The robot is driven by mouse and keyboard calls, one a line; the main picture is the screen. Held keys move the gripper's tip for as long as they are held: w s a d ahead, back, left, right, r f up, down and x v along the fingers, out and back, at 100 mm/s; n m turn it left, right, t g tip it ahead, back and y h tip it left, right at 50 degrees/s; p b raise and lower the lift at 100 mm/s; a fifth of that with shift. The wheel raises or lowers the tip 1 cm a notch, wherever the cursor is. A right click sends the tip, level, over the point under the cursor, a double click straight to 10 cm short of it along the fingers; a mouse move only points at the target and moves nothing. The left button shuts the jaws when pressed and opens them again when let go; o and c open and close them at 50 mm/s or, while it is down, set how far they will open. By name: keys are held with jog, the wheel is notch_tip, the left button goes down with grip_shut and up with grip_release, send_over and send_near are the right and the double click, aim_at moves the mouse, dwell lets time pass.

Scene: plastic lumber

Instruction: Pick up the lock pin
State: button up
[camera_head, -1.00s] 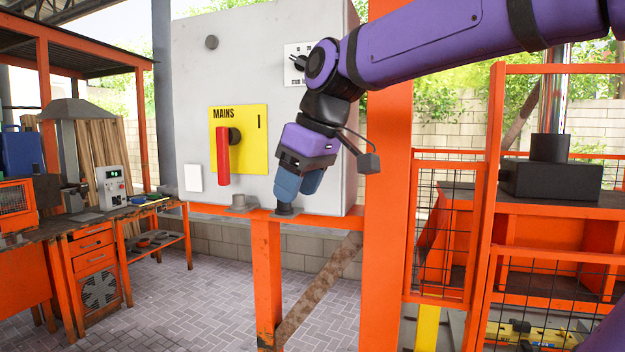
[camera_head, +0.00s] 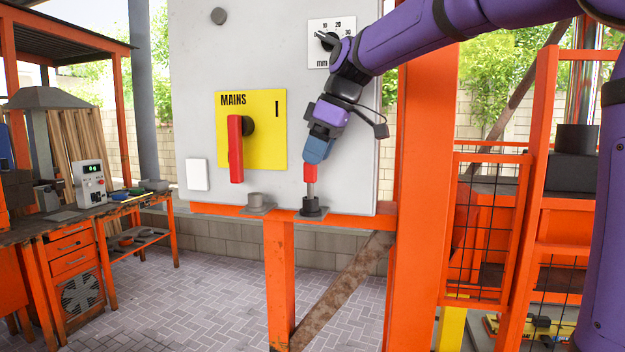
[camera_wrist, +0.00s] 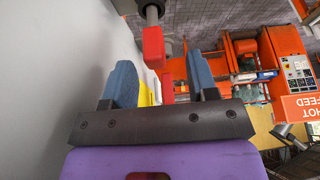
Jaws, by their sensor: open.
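The lock pin (camera_head: 310,173) has a red grip and a grey metal shaft. It stands nearly upright, its lower end in a black socket (camera_head: 310,206) on the orange ledge. My gripper (camera_head: 317,156) is just above the red grip, pointing down at a slant, with blue fingers. In the wrist view the fingers are apart (camera_wrist: 162,72), with nothing clasped. The red grip (camera_wrist: 153,46) shows there around the fingertips, between them sideways and nearer the left finger. I cannot tell whether it touches a finger.
A grey empty-looking socket (camera_head: 256,203) sits left on the ledge (camera_head: 350,221). Behind is a grey cabinet with a yellow MAINS panel (camera_head: 265,135), its red handle (camera_head: 235,150) and a dial (camera_head: 330,42). An orange post (camera_head: 425,180) stands close on the right.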

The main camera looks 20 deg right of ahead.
aim_at(304, 182)
jog(key=shift+w+x, duration=0.15)
jog(key=shift+x, duration=1.3)
jog(key=shift+w+x, duration=0.1)
jog(key=shift+x, duration=1.35)
jog(key=shift+d, duration=0.15)
jog(key=shift+c, duration=0.2)
grip_shut()
